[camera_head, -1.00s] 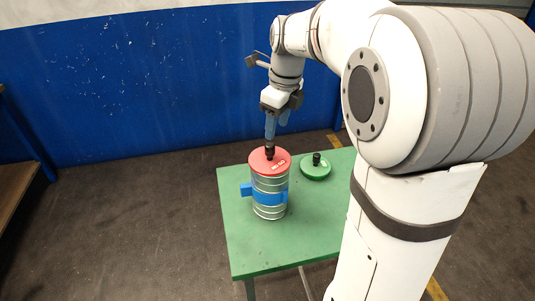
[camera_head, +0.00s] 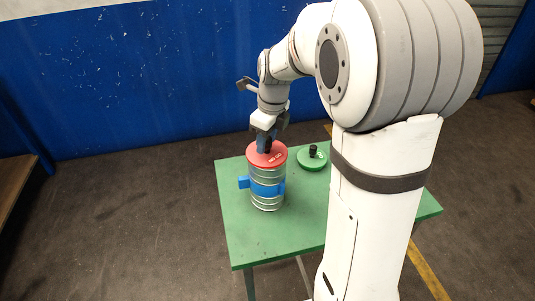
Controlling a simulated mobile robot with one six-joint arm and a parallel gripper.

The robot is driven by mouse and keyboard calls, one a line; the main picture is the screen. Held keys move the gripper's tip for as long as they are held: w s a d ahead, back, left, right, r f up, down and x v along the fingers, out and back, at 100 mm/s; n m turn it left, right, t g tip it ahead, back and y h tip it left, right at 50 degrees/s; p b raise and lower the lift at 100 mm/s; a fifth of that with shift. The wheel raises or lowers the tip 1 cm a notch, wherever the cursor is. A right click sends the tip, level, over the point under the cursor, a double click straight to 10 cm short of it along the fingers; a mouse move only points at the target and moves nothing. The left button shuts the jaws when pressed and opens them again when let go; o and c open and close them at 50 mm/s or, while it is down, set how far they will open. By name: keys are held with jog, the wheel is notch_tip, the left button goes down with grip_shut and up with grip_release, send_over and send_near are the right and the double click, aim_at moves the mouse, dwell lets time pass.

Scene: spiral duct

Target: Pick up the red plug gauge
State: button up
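The red plug gauge (camera_head: 267,155) is a red disc with white lettering and a black knob. It sits on top of the upright metal spiral duct (camera_head: 267,199), which has a blue clamp (camera_head: 266,188) around it. A green plug gauge (camera_head: 312,161) with a black knob lies on the table to the right.
The green table (camera_head: 245,247) is clear in front of the duct and to its left. A blue wall (camera_head: 130,80) stands behind. A brown bench or shelf (camera_head: 14,185) is at the far left. My arm covers the table's right side.

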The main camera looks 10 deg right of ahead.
grip_shut()
jog(key=shift+r, duration=0.15)
dwell(0.4)
